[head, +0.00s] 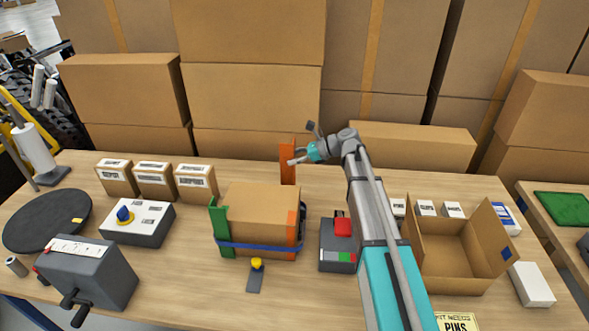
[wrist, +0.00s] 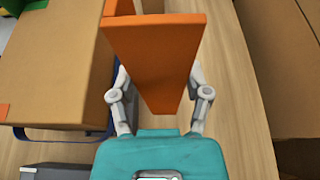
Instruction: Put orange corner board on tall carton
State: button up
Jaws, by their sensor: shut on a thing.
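The carton (head: 262,208), which I take as the tall carton, stands mid-table with a blue strap (head: 258,248) around its lower part. A green corner board (head: 219,228) stands at its left side, and an orange strip (head: 291,222) shows at its front right corner. My gripper (head: 296,160) is shut on another orange corner board (head: 287,165), held roughly upright behind and right of the carton. In the wrist view this board (wrist: 158,62) sits between both fingers of my gripper (wrist: 158,95), with the carton (wrist: 62,65) to its left. Its lower end's contact with the table is unclear.
A control box with a red button (head: 342,228) stands right of the carton. An open carton (head: 450,263) is farther right. Several small boxes (head: 155,180) and a grey box with a blue knob (head: 138,222) are left. Large cartons (head: 255,105) line the back.

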jog(key=shift+f+b, duration=2.2)
jog(key=shift+f, duration=0.25)
jog(key=o, duration=1.2)
jog(key=shift+c, duration=0.2)
jog(key=p+v, duration=0.5)
jog(key=v, duration=0.8)
jog(key=shift+d, duration=0.35)
jog(key=shift+c, duration=0.2)
